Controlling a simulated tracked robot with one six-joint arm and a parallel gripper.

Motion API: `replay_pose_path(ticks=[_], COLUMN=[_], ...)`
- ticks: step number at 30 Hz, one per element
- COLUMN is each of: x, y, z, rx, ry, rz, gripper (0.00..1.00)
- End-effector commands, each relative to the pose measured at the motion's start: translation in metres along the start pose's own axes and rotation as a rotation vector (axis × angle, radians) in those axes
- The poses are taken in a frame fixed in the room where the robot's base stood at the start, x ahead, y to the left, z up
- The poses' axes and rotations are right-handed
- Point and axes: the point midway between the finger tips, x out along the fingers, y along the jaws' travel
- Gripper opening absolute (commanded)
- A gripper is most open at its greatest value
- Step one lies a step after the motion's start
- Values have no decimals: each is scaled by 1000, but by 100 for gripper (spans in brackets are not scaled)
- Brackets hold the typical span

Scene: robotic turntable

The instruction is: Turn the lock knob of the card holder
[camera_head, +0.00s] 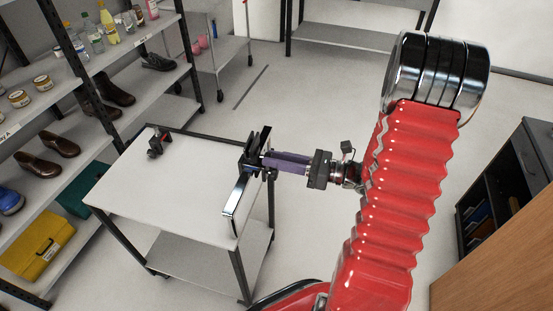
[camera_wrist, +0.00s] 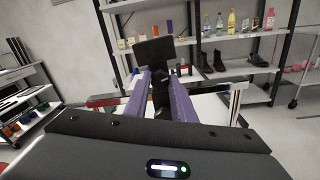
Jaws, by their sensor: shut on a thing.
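My gripper (camera_head: 267,160) reaches in from the right in the head view, its purple fingers at a black card holder (camera_head: 254,150) at the right edge of the white table. In the wrist view, my gripper (camera_wrist: 161,84) has its fingers on both sides of a narrow dark part, which seems to be the lock knob (camera_wrist: 161,98). The gripper is shut on it. A flat black plate of the card holder (camera_wrist: 153,53) stands upright just beyond the fingertips. The knob's turn angle cannot be told, and the fingers hide much of it.
The white table (camera_head: 135,190) has a small dark and red device (camera_head: 157,142) at its far left corner. A shiny chrome-and-black panel (camera_head: 236,203) stands at the right edge, near my gripper. Shelves with shoes and bottles line the left. Much of the tabletop is clear.

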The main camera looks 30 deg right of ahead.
Motion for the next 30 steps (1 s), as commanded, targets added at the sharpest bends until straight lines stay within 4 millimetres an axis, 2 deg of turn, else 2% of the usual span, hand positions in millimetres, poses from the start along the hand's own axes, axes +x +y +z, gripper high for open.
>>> replay_pose_path(ticks=[6,17,30], x=[0,0,0], y=[0,0,0], z=[0,0,0], rx=[0,-45,-322], ry=[0,0,0], rz=[0,-1,-1], gripper=[0,0,0])
